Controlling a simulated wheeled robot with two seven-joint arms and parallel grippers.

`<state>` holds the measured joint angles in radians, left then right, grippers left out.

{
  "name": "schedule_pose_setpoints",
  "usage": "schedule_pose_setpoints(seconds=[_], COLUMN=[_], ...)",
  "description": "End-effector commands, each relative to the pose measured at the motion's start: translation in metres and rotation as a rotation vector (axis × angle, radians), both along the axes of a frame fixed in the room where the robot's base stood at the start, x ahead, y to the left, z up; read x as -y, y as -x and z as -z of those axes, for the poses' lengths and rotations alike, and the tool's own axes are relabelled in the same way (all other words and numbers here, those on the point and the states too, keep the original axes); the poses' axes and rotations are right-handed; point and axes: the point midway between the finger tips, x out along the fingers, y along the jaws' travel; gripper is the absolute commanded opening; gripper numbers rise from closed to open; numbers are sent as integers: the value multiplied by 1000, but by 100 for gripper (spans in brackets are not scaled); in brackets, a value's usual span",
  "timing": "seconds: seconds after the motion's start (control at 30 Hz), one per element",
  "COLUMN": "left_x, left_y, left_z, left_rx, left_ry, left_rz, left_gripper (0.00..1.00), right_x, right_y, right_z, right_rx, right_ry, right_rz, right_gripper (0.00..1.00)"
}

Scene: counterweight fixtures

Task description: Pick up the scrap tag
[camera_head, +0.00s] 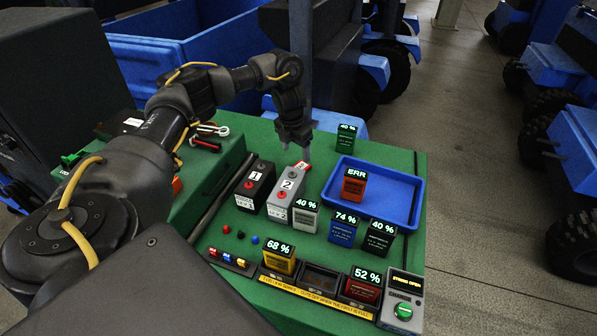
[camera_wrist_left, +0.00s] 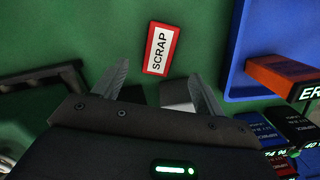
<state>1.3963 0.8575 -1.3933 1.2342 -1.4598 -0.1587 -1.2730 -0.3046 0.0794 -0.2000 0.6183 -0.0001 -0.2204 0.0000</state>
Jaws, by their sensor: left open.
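The scrap tag (camera_wrist_left: 158,48) is a small white card with a red border and the word SCRAP. In the left wrist view it lies on the green surface, just ahead of and between my fingertips. In the head view a small red-and-white piece (camera_head: 302,165), apparently the tag, shows just below the fingertips, behind the grey block marked 2. My left gripper (camera_head: 298,149) points down above the green table, and in the left wrist view (camera_wrist_left: 158,74) its fingers are spread with nothing between them. My right gripper is not in view.
The black block 1 (camera_head: 254,186) and grey block 2 (camera_head: 286,193) stand close by. A blue tray (camera_head: 398,211) on the right holds an orange ERR block (camera_head: 354,182). Several blocks with percent displays stand around it. A green knob box (camera_head: 403,305) sits at the front right.

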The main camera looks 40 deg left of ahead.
Motion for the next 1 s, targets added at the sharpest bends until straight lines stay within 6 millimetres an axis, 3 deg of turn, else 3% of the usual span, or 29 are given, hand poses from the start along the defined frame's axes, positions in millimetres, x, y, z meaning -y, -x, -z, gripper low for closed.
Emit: schedule_pose_setpoints(seconds=[0.1, 0.37, 0.7, 1.0], left_x=[1, 3, 2, 1], left_y=[-3, -4, -5, -7], left_z=[18, 25, 68, 75], left_rx=[0, 0, -2, 1], left_ry=[2, 2, 1, 1], left_rz=[0, 3, 3, 4], left_gripper=[71, 71, 71, 71], right_x=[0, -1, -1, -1], right_y=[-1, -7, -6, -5], right_z=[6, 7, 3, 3], right_rx=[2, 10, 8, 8], right_ry=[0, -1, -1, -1], right_rz=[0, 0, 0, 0], right_gripper=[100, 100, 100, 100])
